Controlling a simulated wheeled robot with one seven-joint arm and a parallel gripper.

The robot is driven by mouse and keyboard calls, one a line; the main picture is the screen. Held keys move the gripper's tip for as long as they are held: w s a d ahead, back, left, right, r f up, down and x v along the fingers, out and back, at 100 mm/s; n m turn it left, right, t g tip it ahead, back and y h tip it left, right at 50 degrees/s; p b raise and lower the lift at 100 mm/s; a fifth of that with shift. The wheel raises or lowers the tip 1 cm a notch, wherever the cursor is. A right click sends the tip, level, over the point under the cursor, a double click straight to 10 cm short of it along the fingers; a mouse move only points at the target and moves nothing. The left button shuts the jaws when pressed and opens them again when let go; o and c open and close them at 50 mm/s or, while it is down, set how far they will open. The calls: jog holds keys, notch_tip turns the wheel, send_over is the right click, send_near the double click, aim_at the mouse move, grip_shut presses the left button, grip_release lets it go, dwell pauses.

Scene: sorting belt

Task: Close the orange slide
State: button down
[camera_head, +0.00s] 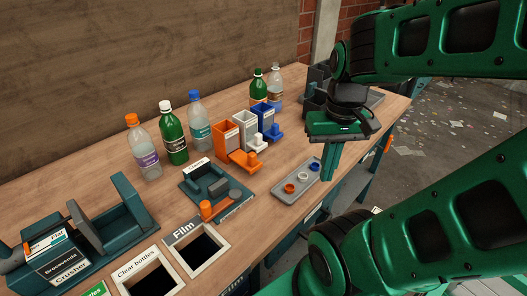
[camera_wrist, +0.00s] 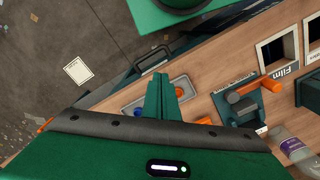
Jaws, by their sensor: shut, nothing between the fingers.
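The orange dispenser box (camera_head: 228,136) stands on the bench in a row with a white one and a blue one. Its orange slide (camera_head: 244,160) sticks out at the front, with a round knob on it, so it looks pulled out. In the wrist view, a small orange part (camera_wrist: 203,121), possibly this slide, shows just right of my fingers; the rest is hidden by the gripper body. My gripper (camera_head: 329,174) points down, shut and empty, to the right of the orange slide and apart from it. Its fingers also show in the wrist view (camera_wrist: 160,88).
The white box (camera_head: 244,122) and blue box (camera_head: 262,112) stand beside the orange one. A grey tray (camera_head: 284,201) with several caps lies between the slide and the bench edge. A dark teal device (camera_head: 208,182) with an orange handle stands left. Bottles (camera_head: 172,140) stand behind.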

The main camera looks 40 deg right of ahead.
jog(key=w+d+n+t+y, duration=0.15)
jog(key=w+n+y, duration=0.25)
jog(key=w+n, duration=0.75)
jog(key=w+d+n+y, duration=0.3)
jog(key=w+n, duration=0.2)
jog(key=n, duration=1.4)
jog(key=shift+m, duration=0.25)
jog(key=x, duration=0.8)
jog(key=shift+s+a+f, duration=0.15)
jog(key=shift+s+a, duration=0.05)
jog(key=shift+a, duration=0.05)
jog(key=shift+w+a, duration=0.7)
jog(key=shift+w, duration=0.2)
jog(key=shift+w+a, duration=0.5)
jog(key=shift+w, duration=0.2)
